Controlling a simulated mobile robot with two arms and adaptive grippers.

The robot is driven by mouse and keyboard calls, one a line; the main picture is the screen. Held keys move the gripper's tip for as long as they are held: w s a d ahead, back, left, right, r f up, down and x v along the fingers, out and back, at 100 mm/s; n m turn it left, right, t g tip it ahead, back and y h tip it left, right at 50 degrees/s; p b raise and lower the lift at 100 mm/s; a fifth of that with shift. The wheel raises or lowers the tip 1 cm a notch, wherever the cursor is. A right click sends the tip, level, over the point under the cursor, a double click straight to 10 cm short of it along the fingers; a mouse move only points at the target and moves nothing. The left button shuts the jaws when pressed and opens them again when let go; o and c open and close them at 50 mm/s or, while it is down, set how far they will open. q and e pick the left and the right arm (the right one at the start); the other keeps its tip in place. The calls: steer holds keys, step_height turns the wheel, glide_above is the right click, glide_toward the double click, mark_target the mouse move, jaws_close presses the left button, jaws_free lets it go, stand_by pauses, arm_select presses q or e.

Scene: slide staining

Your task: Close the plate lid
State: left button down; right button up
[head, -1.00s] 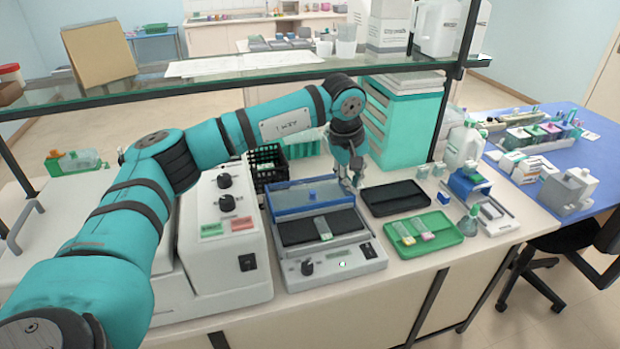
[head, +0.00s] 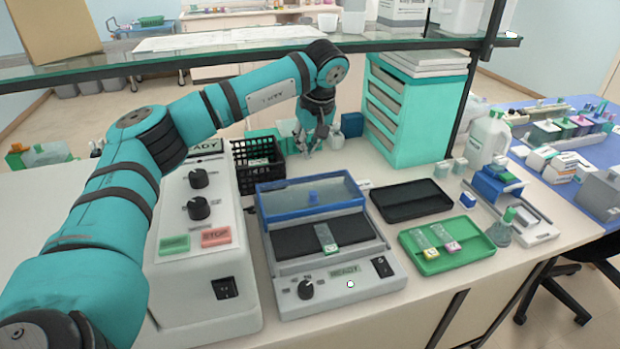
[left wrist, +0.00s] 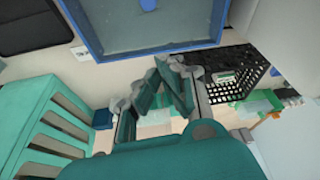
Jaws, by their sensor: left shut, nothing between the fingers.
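The plate lid (head: 338,190), a clear panel in a blue frame with a blue knob, stands raised and tilted at the back of the grey plate device (head: 338,285). The dark plate (head: 290,242) is uncovered in front of it, with one slide (head: 325,236) on it. The lid's blue frame also shows at the top of the left wrist view (left wrist: 185,48). My left gripper (head: 308,150) is shut and empty, behind the lid and apart from it, pointing down. My right gripper is not in view.
A black crate (head: 258,168) stands just left of my gripper, and a teal drawer unit (head: 415,120) to the right. A black tray (head: 410,200) and a green tray (head: 465,262) with slides lie right of the device. A glass shelf (head: 250,57) spans above the bench.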

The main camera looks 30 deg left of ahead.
mark_target(307, 189)
arm_select(q)
steer(key=p+x, duration=0.2)
steer(key=x, duration=0.8)
steer(key=shift+s+p, duration=0.1)
steer(key=shift+p, duration=0.2)
steer(key=d, duration=0.1)
steer(key=s+d+p, duration=0.1)
steer(key=s+d, duration=0.1)
steer(key=shift+s+d+r, duration=0.1)
steer(key=shift+d+r, duration=0.15)
steer(key=shift+r, duration=0.1)
steer(key=shift+f, duration=0.15)
